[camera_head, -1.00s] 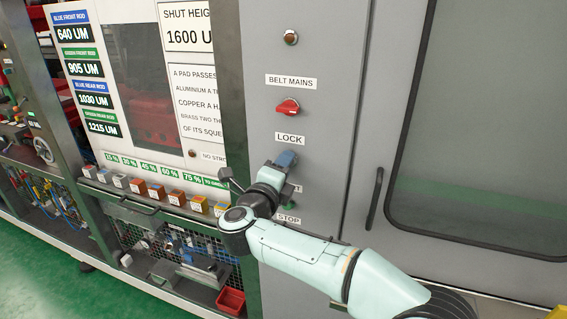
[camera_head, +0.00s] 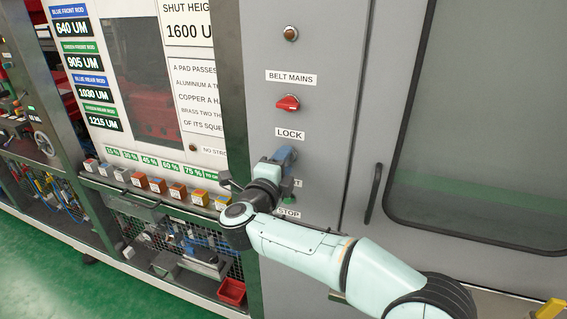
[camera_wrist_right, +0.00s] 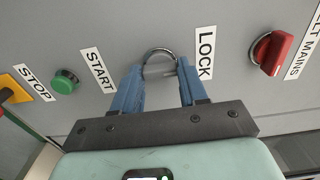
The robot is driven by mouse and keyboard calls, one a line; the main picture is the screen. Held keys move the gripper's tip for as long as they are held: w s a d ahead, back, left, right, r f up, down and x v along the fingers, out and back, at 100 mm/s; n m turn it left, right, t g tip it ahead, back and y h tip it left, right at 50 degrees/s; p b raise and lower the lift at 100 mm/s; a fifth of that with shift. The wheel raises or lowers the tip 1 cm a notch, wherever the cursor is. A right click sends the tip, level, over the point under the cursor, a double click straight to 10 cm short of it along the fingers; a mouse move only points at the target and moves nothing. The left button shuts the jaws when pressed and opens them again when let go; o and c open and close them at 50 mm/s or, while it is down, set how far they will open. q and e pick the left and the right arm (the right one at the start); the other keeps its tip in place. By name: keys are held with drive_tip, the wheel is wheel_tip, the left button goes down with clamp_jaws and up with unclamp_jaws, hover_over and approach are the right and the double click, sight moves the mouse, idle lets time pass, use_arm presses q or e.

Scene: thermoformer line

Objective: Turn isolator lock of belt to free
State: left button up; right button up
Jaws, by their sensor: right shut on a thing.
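My left gripper is out of view.
A green button (camera_wrist_right: 65,81) by the START label and a yellow-backed stop control (camera_wrist_right: 16,90) are on the same panel. A door handle (camera_head: 373,194) stands out right of my gripper. Coloured blocks (camera_head: 177,190) line a ledge at left.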

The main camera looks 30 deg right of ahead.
drive_tip(key=o, duration=1.1)
drive_tip(key=shift+c, duration=0.2)
drive_tip(key=shift+a, duration=0.1)
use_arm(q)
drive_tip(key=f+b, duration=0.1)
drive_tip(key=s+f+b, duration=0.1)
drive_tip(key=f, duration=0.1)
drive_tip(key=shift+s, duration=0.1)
use_arm(e)
drive_tip(key=v, duration=1.3)
drive_tip(key=shift+s, duration=0.15)
